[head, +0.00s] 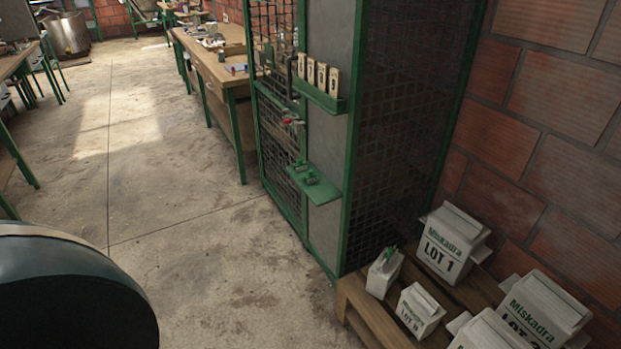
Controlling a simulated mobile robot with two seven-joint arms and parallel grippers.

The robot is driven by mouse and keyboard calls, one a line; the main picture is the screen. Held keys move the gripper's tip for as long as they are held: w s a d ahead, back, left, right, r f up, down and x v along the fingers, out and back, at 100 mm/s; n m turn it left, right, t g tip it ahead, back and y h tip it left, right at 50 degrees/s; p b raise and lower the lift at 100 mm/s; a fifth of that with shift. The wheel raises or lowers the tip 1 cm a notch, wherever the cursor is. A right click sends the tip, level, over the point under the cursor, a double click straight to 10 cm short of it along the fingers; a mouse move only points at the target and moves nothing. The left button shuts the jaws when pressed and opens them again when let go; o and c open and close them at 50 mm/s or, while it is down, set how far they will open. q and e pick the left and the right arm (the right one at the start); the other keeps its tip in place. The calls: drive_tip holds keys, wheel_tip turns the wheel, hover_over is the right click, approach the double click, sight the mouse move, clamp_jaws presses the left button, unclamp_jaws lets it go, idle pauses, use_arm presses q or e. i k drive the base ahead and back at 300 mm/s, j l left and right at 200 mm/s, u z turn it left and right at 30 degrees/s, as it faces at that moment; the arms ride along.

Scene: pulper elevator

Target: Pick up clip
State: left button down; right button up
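No clip can be told for sure at this distance. A small red and grey object (291,121) is on the front of the green mesh cage (345,215), by its door. Several small green pieces (308,177) sit on the lower green shelf (320,193) of the cage; their shape is too small to tell. Something thin and green (389,253) stands at the top of a small white box (383,275) on the wooden pallet. Neither of my grippers is in view.
The upper green shelf (325,99) holds several numbered tags (320,77). White Miskadra cartons (448,245) stand on the wooden pallet (376,318) by the brick wall (545,120). A workbench (222,75) stands beyond the cage. The concrete floor (180,210) left of the cage is clear.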

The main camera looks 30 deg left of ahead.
sight(418, 312)
drive_tip(key=z, duration=0.3)
drive_tip(key=j+z, duration=0.9)
drive_tip(key=j, duration=0.3)
drive_tip(key=k+j+z, duration=0.1)
drive_tip(key=j, duration=0.3)
drive_tip(key=k+j+z, duration=0.1)
drive_tip(key=j, duration=0.25)
drive_tip(key=k+j, duration=0.1)
drive_tip(key=j, duration=0.35)
drive_tip(key=k+j, duration=0.1)
drive_tip(key=j, duration=0.3)
drive_tip(key=k+j, duration=0.1)
drive_tip(key=j, duration=0.35)
drive_tip(key=k+j, duration=0.1)
drive_tip(key=j, duration=0.3)
drive_tip(key=i+z, duration=0.05)
